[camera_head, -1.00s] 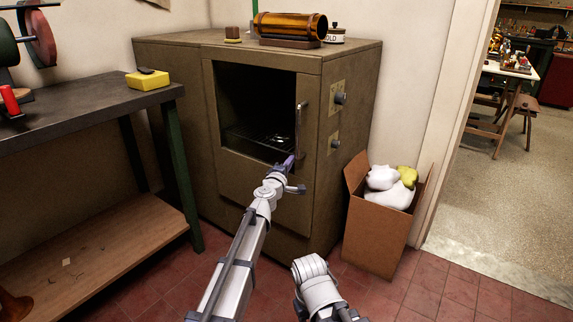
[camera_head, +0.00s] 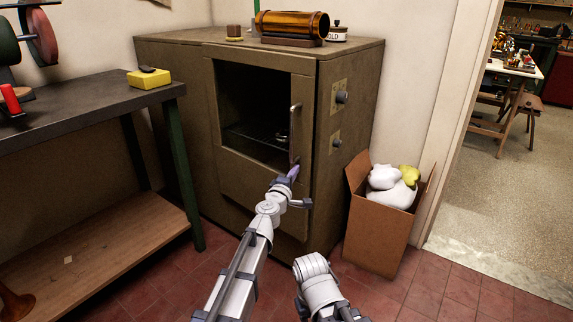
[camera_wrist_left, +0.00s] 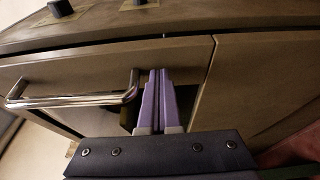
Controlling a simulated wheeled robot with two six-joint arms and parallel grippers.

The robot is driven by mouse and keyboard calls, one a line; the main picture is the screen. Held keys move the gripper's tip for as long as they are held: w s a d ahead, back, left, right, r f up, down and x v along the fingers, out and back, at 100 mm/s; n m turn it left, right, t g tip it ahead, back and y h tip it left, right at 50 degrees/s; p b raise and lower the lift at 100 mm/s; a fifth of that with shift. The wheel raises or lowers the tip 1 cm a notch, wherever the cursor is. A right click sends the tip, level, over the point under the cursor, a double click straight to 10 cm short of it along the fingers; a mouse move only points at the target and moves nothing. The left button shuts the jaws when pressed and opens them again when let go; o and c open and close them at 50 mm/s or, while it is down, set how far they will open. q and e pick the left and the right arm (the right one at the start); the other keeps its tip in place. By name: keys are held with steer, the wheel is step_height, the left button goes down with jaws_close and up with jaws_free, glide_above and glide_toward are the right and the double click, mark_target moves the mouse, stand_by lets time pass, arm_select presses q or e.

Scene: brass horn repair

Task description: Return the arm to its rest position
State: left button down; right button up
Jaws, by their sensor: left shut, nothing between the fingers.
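My left gripper (camera_head: 293,173) is shut and empty, its purple fingers in front of the oven door just below the lower end of the door handle (camera_head: 295,134). In the left wrist view the shut fingers (camera_wrist_left: 157,78) stand beside the end of the chrome handle (camera_wrist_left: 70,100); whether they touch it I cannot tell. The tan oven (camera_head: 349,115) has a door (camera_head: 240,186) with a dark window area, a wire rack dimly visible behind it. The door looks slightly ajar. My right gripper is out of view; only a pale arm part shows at the bottom.
A dark workbench (camera_head: 75,115) with a yellow block (camera_head: 149,80) stands at left. A cardboard box (camera_head: 376,235) with white and yellow contents sits right of the oven. An amber cylinder (camera_head: 292,24) lies on the oven. Red tiled floor and a doorway are at right.

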arm_select(q)
steer(key=s+d, duration=0.2)
steer(key=s, duration=0.1)
steer(key=shift+s+d, duration=0.1)
steer(key=shift+d, duration=0.3)
steer(key=shift+s+d, duration=0.35)
steer(key=shift+s, duration=0.15)
steer(key=shift+s, duration=0.1)
